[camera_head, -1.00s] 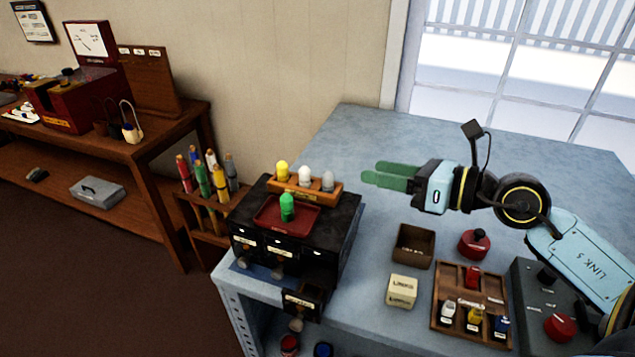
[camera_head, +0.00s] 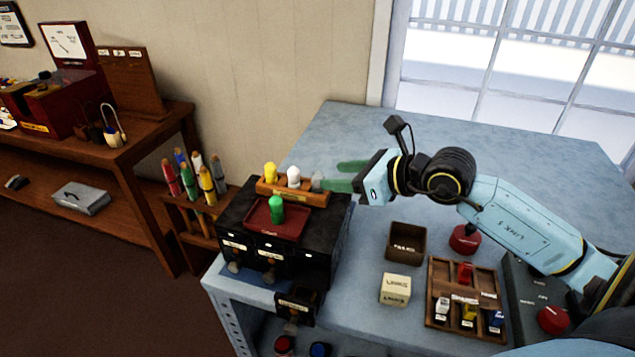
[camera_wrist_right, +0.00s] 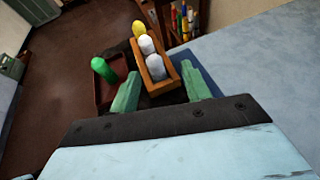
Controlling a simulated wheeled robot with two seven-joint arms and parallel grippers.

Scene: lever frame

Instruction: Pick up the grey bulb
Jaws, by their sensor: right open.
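The grey bulb (camera_head: 317,181) stands upright at the right end of a wooden rack (camera_head: 290,192) on top of a black cabinet. In the right wrist view the grey bulb (camera_wrist_right: 156,67) is the nearest of the bulbs in the rack (camera_wrist_right: 165,84). My right gripper (camera_head: 333,175) is open, its green fingers pointing left at the bulb in the head view. In the right wrist view the fingers (camera_wrist_right: 165,88) lie apart, on either side of the rack's near end, just short of the grey bulb. Nothing is held. My left gripper is not in view.
White (camera_head: 294,176) and yellow (camera_head: 270,173) bulbs share the rack. A green bulb (camera_head: 276,209) stands on a red tray (camera_head: 262,229) in front. An open box (camera_head: 406,243), a cream block (camera_head: 395,289) and a wooden organizer (camera_head: 432,297) stand to the right. The blue tabletop behind is clear.

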